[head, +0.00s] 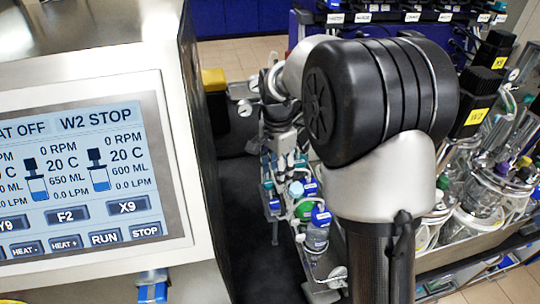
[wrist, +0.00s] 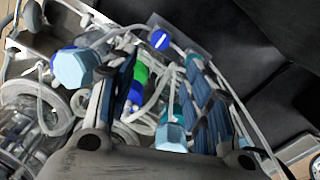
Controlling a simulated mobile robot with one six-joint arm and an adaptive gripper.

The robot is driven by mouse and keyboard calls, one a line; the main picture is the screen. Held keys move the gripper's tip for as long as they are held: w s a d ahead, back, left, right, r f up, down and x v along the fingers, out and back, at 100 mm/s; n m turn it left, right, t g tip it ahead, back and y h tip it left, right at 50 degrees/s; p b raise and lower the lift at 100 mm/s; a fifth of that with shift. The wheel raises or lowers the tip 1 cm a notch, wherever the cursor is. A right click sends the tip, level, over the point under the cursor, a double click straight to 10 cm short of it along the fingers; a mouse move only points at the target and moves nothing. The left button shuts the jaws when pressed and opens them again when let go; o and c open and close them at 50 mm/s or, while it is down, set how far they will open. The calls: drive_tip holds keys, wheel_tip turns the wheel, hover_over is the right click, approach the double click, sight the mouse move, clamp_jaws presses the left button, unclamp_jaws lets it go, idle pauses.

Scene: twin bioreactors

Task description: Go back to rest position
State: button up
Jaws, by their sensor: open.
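My gripper (wrist: 163,78) shows in the wrist view, with its two dark fingers apart. No object is clearly held between them. Beyond and between the fingers are a green cap (wrist: 140,74), a blue cap (wrist: 159,40) and pale looping tubes. A light-blue hexagonal cap (wrist: 75,68) is left of the left finger, and another (wrist: 171,136) is close to the right finger; I cannot tell whether either touches. In the head view my arm's black joint and silver link fill the middle, and my gripper cannot be made out.
A control panel screen (head: 85,170) stands at left in the head view, reading "W2 STOP". A small bottle with a blue cap (head: 318,228) and tubing are left of my arm. Glass vessels (head: 485,190) crowd the right. A dark surface (head: 245,190) lies clear beside the panel.

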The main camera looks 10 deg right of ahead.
drive_tip(key=shift+s+r, duration=0.1)
drive_tip(key=s+r+n+t+b, duration=0.1)
drive_tip(key=s+r+n+b, duration=0.15)
drive_tip(key=s, duration=0.45)
drive_tip(key=s+r+n+t+b, duration=0.1)
drive_tip(key=s+r+n+b, duration=0.1)
drive_tip(key=s+r+n, duration=0.35)
drive_tip(key=s+f+n+t+b, duration=0.1)
drive_tip(key=s+f+n+b, duration=0.1)
drive_tip(key=s, duration=0.5)
drive_tip(key=s+f+n+t+b, duration=0.1)
drive_tip(key=s+f+n, duration=0.2)
drive_tip(key=s, duration=0.5)
drive_tip(key=shift+s+f+n+t+b, duration=0.2)
drive_tip(key=shift+f+n+t+b, duration=0.1)
drive_tip(key=shift+f+b, duration=0.15)
drive_tip(key=shift+a, duration=0.1)
